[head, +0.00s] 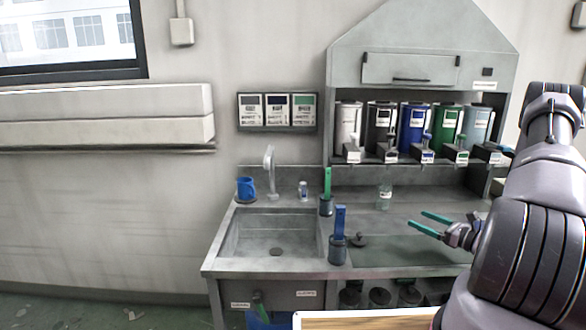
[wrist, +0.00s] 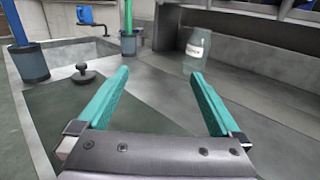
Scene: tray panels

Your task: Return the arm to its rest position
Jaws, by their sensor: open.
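My gripper (head: 424,223) shows at the right of the head view, above the right part of the grey counter (head: 350,262). Its two teal fingers are apart with nothing between them; they also show in the wrist view (wrist: 160,98). My dark arm reaches in from the right edge and hides part of the counter's right end. A small clear jar with a white label (head: 384,197) stands on the counter beyond the fingers, apart from them. It also shows in the wrist view (wrist: 196,48).
Several dispensers (head: 411,128) stand in the hooded rack behind. A sink (head: 268,238) with a blue mug (head: 246,189) is at left. Dark holders with a green-handled tool (head: 327,188) and a blue-handled tool (head: 340,222) stand beside it. A dark knobbed lid (head: 358,240) lies nearby.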

